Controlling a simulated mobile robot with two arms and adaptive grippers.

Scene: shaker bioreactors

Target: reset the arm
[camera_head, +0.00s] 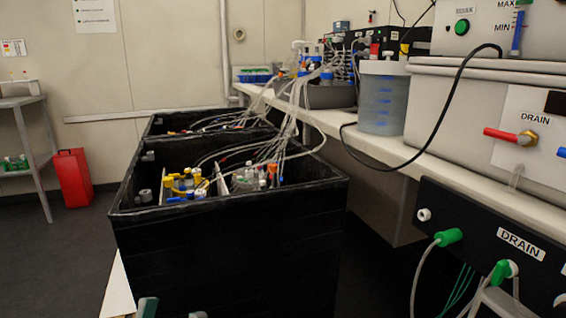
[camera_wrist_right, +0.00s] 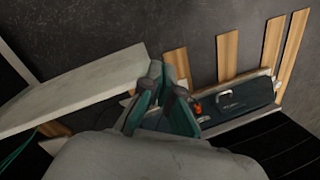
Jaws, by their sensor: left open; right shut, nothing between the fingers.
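The fingertips of my left gripper (camera_head: 172,313) just show at the bottom edge of the head view, set apart and open, in front of the near black tub. Nothing shows between them; the rest of that gripper is below the frame. My right gripper (camera_wrist_right: 163,82) is in the middle of the right wrist view, its teal and grey fingers shut and empty. A pale flat board or ledge (camera_wrist_right: 75,92) lies close to its left in that view.
Open black tubs (camera_head: 225,245) hold bottles and tubing, which runs up to the bench (camera_head: 335,125). A DRAIN panel (camera_head: 490,245) stands at right. A red case (camera_head: 72,178) stands on the floor at left. A dark case (camera_wrist_right: 238,98) lies near wooden strips (camera_wrist_right: 227,52).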

